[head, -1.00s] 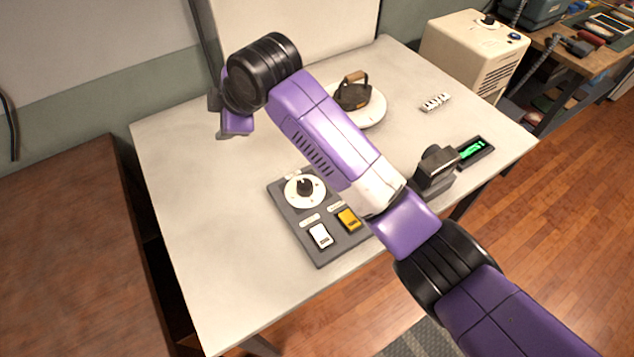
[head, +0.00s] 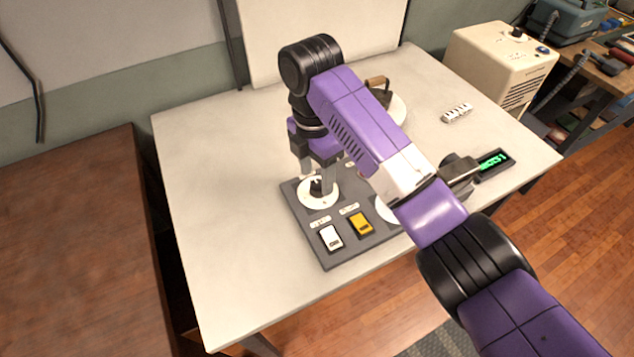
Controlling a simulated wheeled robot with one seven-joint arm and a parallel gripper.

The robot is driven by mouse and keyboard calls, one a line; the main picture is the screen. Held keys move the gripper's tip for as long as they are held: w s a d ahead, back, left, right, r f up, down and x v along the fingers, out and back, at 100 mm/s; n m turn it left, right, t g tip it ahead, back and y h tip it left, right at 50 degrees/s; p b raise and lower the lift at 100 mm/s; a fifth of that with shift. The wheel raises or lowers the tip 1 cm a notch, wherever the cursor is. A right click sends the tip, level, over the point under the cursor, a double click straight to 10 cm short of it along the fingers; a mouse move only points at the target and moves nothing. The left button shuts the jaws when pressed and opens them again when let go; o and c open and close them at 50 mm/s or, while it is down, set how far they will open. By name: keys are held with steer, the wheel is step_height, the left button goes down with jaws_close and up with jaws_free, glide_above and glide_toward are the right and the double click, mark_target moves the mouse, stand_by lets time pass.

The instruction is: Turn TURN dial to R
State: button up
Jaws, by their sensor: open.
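A grey control panel (head: 340,248) lies on the table. At its upper left is a dial with a black knob (head: 317,188) on a white round plate (head: 309,199). A second white round plate (head: 388,209) shows at the panel's right, mostly hidden by my arm. The labels are too small to read, so I cannot tell which dial is marked TURN or where R is. My gripper (head: 317,177) points down over the black knob with its fingers apart. The fingertips appear to be at or just above the knob, one on each side; I cannot tell whether they touch it.
A white switch (head: 330,238) and a yellow switch (head: 361,223) sit on the panel's near part. The table's left side (head: 215,210) is clear.

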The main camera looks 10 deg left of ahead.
mark_target(317, 185)
steer(key=shift+f, duration=1.5)
steer(key=shift+c, duration=0.4)
jaws_close()
steer(key=shift+r+p, duration=0.1)
steer(key=shift+p, duration=0.3)
